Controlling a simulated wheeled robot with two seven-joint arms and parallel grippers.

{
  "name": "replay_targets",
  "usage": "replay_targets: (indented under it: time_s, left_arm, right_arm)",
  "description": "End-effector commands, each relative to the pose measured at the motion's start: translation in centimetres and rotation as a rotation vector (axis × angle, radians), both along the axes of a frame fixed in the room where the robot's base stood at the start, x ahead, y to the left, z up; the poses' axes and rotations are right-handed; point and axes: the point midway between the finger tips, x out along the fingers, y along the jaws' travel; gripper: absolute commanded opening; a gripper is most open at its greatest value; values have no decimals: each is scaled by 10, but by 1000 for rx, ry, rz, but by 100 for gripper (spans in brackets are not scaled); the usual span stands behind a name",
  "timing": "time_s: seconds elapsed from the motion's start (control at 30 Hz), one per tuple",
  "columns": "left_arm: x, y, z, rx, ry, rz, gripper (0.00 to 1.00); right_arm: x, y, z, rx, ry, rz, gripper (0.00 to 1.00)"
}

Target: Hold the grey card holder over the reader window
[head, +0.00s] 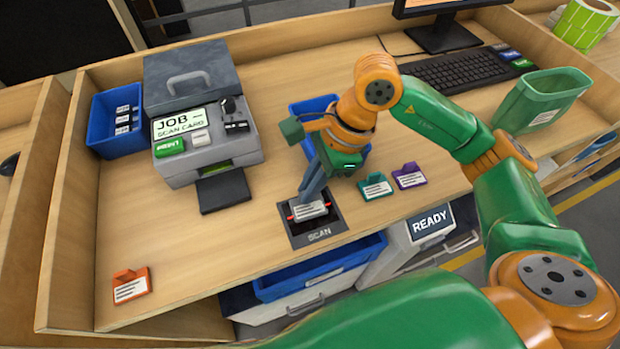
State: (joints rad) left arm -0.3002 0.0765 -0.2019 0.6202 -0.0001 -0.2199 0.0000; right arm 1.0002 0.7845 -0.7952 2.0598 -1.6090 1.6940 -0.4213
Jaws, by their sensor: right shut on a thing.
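The grey card holder (311,210) is over the dark reader pad marked SCAN (319,234). A red line shows at both sides of the holder on the pad. My right gripper (311,190) points down and is shut on the holder's upper part. I cannot tell whether the holder touches the pad or hovers just above it. The reader window is mostly hidden under the holder. My left gripper is not in view.
Green (375,187) and purple (409,176) card holders stand right of the pad, an orange one (131,286) at the front left. A grey printer (205,140) stands behind. A READY display (430,222) and blue bin (320,272) are in front.

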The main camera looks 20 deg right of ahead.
Motion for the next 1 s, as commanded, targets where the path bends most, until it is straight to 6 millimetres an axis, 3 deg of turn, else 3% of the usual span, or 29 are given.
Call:
replay_targets:
  time_s: [0.33, 0.77, 1.0]
  left_arm:
    - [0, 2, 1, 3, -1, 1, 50]
    - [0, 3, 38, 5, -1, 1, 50]
    - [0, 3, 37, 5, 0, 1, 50]
  right_arm:
    - [0, 0, 1, 0, 0, 0, 0]
    - [0, 0, 58, 0, 0, 1, 0]
    - [0, 0, 59, 0, 1, 0, 0]
